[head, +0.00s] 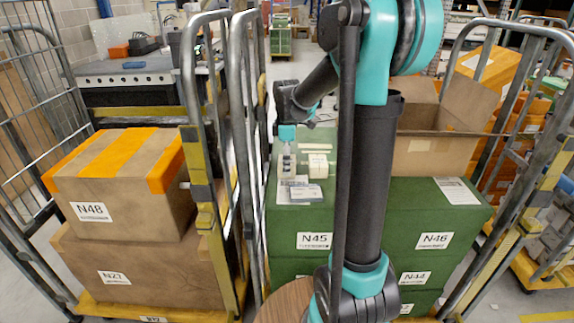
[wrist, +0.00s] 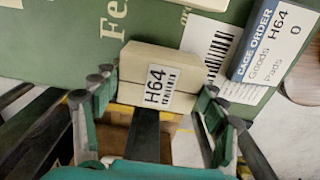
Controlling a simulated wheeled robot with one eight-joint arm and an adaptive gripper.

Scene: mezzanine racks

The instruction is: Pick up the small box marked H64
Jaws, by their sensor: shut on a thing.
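The small tan box marked H64 (wrist: 146,86) sits between my gripper's fingertips in the wrist view, its label facing the camera. My gripper (wrist: 158,92) is shut on it, one finger at each side. In the head view my gripper (head: 288,152) points down over the top of the green box N45 (head: 305,222). I cannot tell whether the H64 box still touches a surface. A cage order card reading H64 (wrist: 268,42) lies beyond the box, and it also shows in the head view (head: 305,194).
Another small pale box (head: 317,164) is close to the right of my gripper. Cage rails (head: 240,110) rise at the left, beside carton N48 (head: 125,200). More cage rails stand at the right.

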